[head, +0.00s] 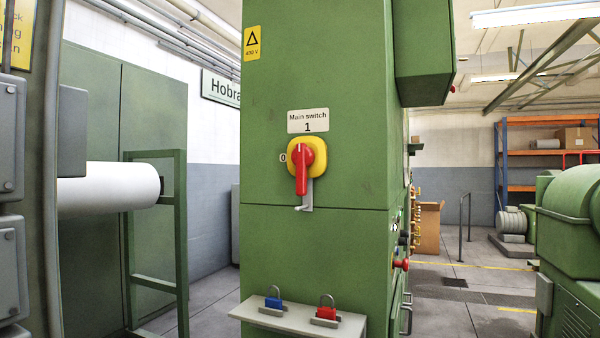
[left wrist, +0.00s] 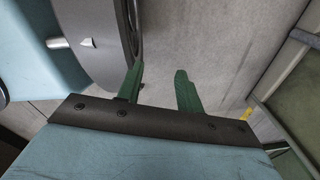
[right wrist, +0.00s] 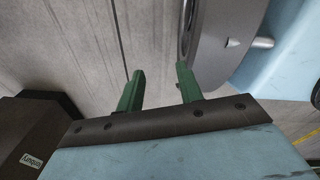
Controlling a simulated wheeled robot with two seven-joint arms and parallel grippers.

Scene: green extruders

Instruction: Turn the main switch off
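The main switch (head: 302,165) is a red rotary handle on a yellow plate, on the front of a green cabinet (head: 315,240). Its handle stands vertical, with the long grip pointing down. A sign (head: 308,121) above reads "Main switch", with a "1" under it, and a "0" mark (head: 283,157) is at the left of the plate. A grey metal bracket (head: 307,197) sits just below the handle. My left gripper (left wrist: 161,80) and my right gripper (right wrist: 159,80) are both open and empty, pointing at the floor. Neither gripper shows in the head view.
A small shelf (head: 268,318) on the cabinet holds a blue padlock (head: 273,303) and a red padlock (head: 326,313). A green box (head: 423,50) juts out at upper right. A white roll (head: 108,188) is at left.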

